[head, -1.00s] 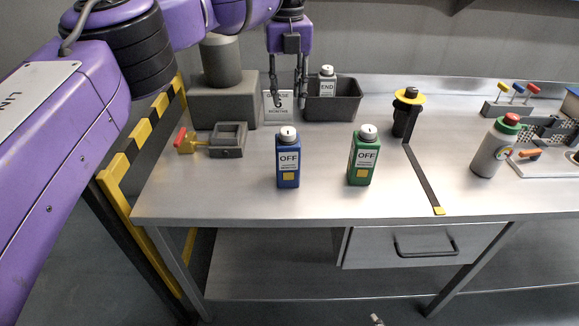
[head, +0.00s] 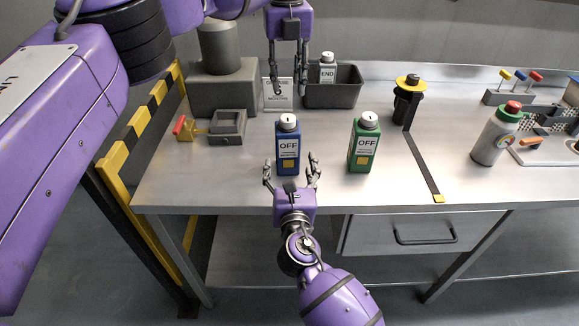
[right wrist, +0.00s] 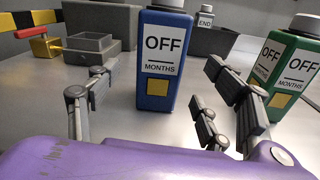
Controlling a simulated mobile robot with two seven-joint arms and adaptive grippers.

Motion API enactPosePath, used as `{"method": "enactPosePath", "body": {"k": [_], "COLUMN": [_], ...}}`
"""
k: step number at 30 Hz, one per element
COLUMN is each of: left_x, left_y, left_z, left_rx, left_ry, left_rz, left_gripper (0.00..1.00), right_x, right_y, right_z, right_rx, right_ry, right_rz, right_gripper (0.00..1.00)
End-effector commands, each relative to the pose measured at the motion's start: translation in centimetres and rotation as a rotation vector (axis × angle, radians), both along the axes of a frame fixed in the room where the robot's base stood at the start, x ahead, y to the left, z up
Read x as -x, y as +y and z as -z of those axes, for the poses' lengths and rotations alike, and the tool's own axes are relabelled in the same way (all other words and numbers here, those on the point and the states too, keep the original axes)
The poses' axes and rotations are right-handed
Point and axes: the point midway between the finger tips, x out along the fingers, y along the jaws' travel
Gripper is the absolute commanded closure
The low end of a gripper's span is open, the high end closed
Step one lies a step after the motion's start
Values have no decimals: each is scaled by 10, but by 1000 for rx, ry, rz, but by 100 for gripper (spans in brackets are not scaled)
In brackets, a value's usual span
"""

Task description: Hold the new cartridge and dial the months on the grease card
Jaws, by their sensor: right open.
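A blue bottle-shaped cartridge (head: 288,152) with a white top dial and an "OFF / MONTHS" label stands upright at the table's front; it also shows in the right wrist view (right wrist: 165,60). A similar green cartridge (head: 362,150) stands to its right, also reading OFF. The white grease card (head: 270,97) stands at the back; a finger partly covers its number. My right gripper (head: 290,172) is open and empty, its fingers pointing at the blue cartridge from the front, apart from it. My left gripper (head: 290,91) hangs fingers-down in front of the card, fingers apart, nothing visible between them.
A dark bin (head: 345,92) holds a grey cartridge marked END (head: 327,70). A grey block (head: 225,92) and a small box with a red-handled valve (head: 227,127) stand left. Right are a yellow-collared black tool (head: 408,100), its strap, and a grey bottle (head: 492,140).

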Motion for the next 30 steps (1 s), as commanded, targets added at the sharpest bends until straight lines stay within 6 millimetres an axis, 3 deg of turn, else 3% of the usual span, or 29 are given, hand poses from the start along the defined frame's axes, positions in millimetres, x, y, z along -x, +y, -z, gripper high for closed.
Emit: {"method": "enactPosePath", "body": {"k": [5, 18, 30], "left_x": [0, 0, 0], "left_y": [0, 0, 0], "left_z": [-1, -1, -1], "left_rx": [0, 0, 0], "left_ry": [-1, -1, -1], "left_rz": [0, 0, 0], "left_gripper": [69, 69, 69], "right_x": [-13, -74, -84], "right_y": [1, 4, 4], "right_z": [3, 4, 4], "right_rx": [105, 103, 100], "right_ry": [-9, -6, -5], "right_rz": [11, 11, 11], "right_gripper": [27, 27, 27]}}
